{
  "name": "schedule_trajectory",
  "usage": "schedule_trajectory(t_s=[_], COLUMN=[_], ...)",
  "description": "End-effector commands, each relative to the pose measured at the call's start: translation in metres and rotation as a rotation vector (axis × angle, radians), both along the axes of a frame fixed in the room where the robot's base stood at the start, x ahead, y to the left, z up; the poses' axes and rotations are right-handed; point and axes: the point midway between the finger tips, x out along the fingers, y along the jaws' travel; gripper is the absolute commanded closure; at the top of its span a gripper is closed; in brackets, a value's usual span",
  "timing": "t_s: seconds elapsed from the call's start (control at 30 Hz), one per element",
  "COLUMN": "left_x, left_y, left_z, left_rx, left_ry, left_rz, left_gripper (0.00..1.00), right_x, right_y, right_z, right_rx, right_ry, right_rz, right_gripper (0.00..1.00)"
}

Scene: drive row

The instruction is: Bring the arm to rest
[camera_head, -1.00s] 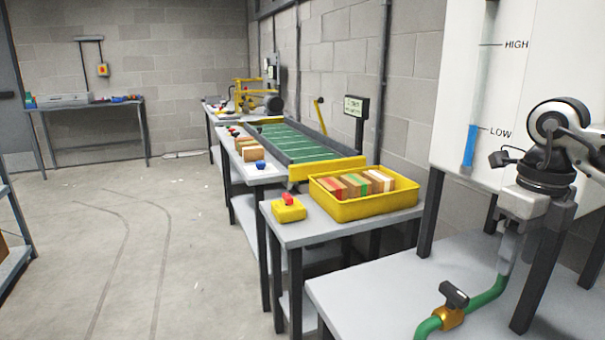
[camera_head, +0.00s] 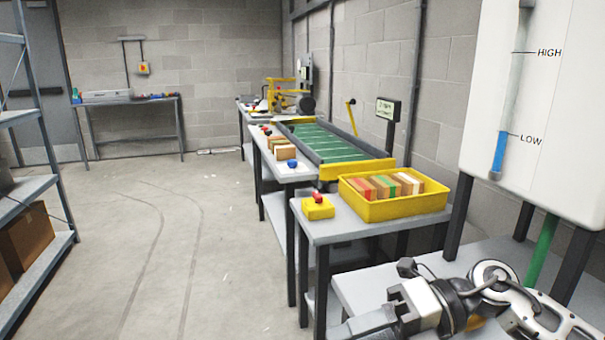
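My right arm comes in from the right edge, low over the grey table at the lower right. Its gripper (camera_head: 362,326) points to the left near that table's front edge, partly cut off by the bottom of the picture. I cannot tell whether its fingers are open or shut. A small patch of the brass valve (camera_head: 476,323) shows behind my arm; its handle is hidden. The green hose (camera_head: 541,247) shows behind the arm, below the tank. My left gripper is not in view.
The white tank (camera_head: 530,100) with its level gauge stands at the right, its blue column near LOW. A yellow crate (camera_head: 395,211) of blocks and a yellow button box (camera_head: 318,208) stand on the adjoining table. A shelf rack (camera_head: 40,185) is at left. The middle floor is clear.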

Motion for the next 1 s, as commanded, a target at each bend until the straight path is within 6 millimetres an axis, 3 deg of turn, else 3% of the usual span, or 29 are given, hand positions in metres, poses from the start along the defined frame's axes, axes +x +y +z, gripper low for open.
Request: schedule_trajectory(t_s=[0.03, 0.1, 0.2, 0.27, 0.37, 0.47, 0.5, 0.6, 0.7, 0.83, 1.0], left_x=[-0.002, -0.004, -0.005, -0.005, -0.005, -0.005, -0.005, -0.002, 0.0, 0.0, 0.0], left_y=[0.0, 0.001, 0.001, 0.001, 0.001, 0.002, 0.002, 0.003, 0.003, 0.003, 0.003], left_z=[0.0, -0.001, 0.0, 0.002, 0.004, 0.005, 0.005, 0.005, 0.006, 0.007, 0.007], left_rx=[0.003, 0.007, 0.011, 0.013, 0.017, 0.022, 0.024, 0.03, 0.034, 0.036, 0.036], left_ry=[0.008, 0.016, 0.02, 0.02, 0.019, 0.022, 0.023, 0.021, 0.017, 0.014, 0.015], left_rz=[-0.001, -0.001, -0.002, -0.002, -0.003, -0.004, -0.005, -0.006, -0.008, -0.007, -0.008], left_gripper=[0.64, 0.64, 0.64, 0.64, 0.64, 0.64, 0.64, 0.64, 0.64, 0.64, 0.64], right_x=[-0.008, -0.006, 0.008, 0.019, 0.03, 0.021, 0.01, -0.023, -0.055, -0.082, -0.09], right_y=[0.02, 0.034, 0.032, 0.021, -0.005, -0.035, -0.045, -0.062, -0.069, -0.073, -0.073], right_z=[0.009, 0.023, 0.028, 0.02, -0.017, -0.079, -0.105, -0.157, -0.193, -0.215, -0.221], right_rx=[0.171, 0.385, 0.644, 0.77, 0.924, 1.001, 1.01, 0.994, 0.955, 0.915, 0.899], right_ry=[0.101, 0.241, 0.479, 0.638, 0.927, 1.239, 1.357, 1.601, 1.775, 1.901, 1.937], right_rz=[-0.059, -0.175, -0.392, -0.547, -0.828, -1.131, -1.243, -1.462, -1.61, -1.708, -1.735], right_gripper=[0.55, 0.55, 0.55, 0.55, 0.55, 0.55, 0.55, 0.55, 0.55, 0.55, 0.55])
